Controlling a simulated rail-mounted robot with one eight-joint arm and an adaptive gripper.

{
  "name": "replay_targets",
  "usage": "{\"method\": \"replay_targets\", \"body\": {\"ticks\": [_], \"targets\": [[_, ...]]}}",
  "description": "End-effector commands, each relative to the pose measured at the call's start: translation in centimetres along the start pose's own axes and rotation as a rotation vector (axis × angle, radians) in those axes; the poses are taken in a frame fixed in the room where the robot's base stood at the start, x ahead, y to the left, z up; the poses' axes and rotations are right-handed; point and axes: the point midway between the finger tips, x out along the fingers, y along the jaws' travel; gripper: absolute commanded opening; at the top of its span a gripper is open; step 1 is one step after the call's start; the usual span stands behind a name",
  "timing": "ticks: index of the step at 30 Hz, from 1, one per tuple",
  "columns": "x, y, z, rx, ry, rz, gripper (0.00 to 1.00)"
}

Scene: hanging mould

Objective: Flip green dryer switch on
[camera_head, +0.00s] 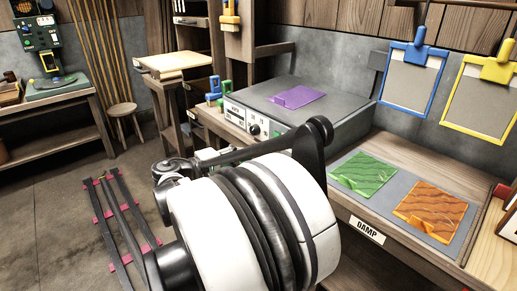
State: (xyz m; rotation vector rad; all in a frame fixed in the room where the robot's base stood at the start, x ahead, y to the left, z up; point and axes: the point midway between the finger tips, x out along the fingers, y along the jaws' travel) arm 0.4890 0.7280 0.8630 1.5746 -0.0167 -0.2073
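The dryer looks to be the grey box (318,108) on the bench in the middle, with a purple sheet (297,97) lying on its top. Its pale front panel (236,112) carries a dark display and a round black knob (254,129). A small green part (207,156) shows low beside the panel, just behind my arm. I cannot tell whether it is the green switch or how it is set. My arm's large white and black link fills the lower middle and hides the lower bench front. I cannot make out any gripper fingers.
Green (366,173) and orange (434,208) sheets lie on a grey mat right of the dryer, above a DAMP label (367,229). Blue (413,79) and yellow (484,98) frames hang above.

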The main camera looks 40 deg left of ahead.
Motion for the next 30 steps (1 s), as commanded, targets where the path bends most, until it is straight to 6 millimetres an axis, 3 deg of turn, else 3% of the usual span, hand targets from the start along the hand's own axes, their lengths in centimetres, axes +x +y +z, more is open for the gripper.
{"method": "replay_targets", "body": {"ticks": [18, 24, 30], "targets": [[10.5, -0.2, 0.1, 0.000, -0.003, 0.000, 0.00], [12.8, -0.2, 0.1, 0.000, -0.001, -0.001, 0.00], [13.5, 0.0, 0.0, 0.000, 0.000, -0.001, 0.00]]}}
